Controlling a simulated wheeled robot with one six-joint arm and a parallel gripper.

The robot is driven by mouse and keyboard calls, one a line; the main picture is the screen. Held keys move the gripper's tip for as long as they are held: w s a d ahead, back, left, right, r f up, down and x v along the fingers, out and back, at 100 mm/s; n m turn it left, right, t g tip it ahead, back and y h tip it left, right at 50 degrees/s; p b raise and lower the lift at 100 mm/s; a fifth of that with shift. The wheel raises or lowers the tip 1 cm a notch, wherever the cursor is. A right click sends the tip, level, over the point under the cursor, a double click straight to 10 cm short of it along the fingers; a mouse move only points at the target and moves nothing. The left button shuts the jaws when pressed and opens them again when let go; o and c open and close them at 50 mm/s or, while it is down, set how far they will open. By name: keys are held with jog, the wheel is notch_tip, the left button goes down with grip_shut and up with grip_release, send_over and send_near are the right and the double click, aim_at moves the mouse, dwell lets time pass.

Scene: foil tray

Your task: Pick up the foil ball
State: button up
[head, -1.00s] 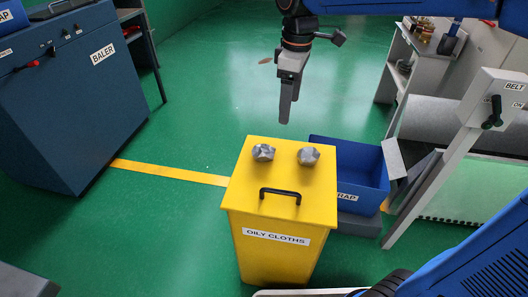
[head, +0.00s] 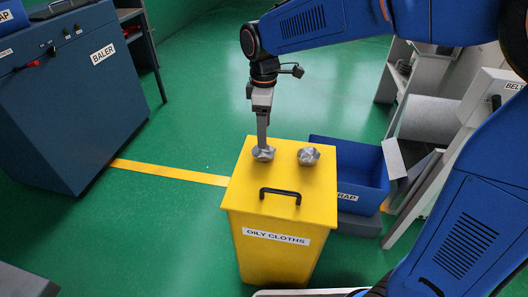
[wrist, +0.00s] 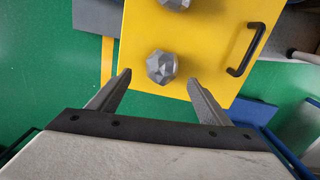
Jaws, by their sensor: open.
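Two faceted grey foil balls rest on the yellow lid of the bin marked OILY CLOTHS (head: 272,236). The left foil ball (head: 263,154) is directly under my gripper (head: 262,146), whose fingers point down and overlap its top edge in the head view. The right foil ball (head: 309,156) stands apart from it. In the wrist view my gripper (wrist: 160,76) is open, with one foil ball (wrist: 162,67) lined up in the gap between the fingertips. Another foil ball (wrist: 176,3) is cut by the top edge. Whether the fingers touch the ball cannot be told.
A black handle (head: 280,194) stands up from the lid in front of the balls. A blue scrap bin (head: 360,172) is close on the right. The blue baler (head: 72,100) is at the left, with open green floor between it and the yellow bin.

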aim_at(264, 151)
jog(key=shift+s+f, duration=0.1)
jog(key=shift+f, duration=3.7)
jog(key=c, duration=1.2)
